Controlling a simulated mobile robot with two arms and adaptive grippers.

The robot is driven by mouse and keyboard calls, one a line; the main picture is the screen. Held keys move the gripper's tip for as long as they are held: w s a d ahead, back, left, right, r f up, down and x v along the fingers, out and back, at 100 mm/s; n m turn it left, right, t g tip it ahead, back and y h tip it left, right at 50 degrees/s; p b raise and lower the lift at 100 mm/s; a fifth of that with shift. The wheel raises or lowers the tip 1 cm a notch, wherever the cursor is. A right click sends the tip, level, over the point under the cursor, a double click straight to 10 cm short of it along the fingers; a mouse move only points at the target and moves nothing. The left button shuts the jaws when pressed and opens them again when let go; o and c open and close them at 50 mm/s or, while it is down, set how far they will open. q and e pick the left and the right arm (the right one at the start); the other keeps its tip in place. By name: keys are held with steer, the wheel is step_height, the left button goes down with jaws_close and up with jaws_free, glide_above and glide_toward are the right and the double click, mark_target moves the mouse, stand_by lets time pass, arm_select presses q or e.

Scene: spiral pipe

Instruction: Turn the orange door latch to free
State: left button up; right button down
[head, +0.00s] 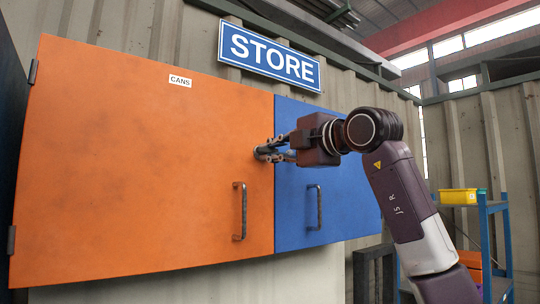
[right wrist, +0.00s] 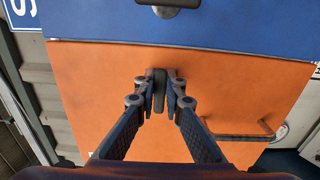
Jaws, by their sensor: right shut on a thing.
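The orange door (head: 130,150) is closed and hinged at its left side, with a "CANS" label near its top. My right gripper (head: 264,153) is at its right edge, high up. In the right wrist view, the right gripper's fingertips (right wrist: 160,87) are shut on the dark latch (right wrist: 159,92), one on each side. The latch is a short bar lying wholly over the orange face, near the seam with the blue door. Its long side runs across the seam's direction. In the head view the fingers mostly hide it. My left gripper is not in view.
The orange door has a dark bar handle (head: 240,211) below the gripper. The closed blue door (head: 295,220) adjoins at right with its own handle (head: 315,206). A blue "STORE" sign (head: 268,55) hangs above. A blue shelf (head: 484,240) with a yellow bin (head: 458,196) stands far right.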

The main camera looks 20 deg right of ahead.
stand_by(0.4)
steer(key=c, duration=2)
jaws_free()
steer(key=shift+d, duration=0.1)
steer(key=shift+s, duration=0.1)
steer(key=v, duration=1.1)
steer(key=shift+s+d, duration=0.15)
steer(key=shift+s, duration=0.25)
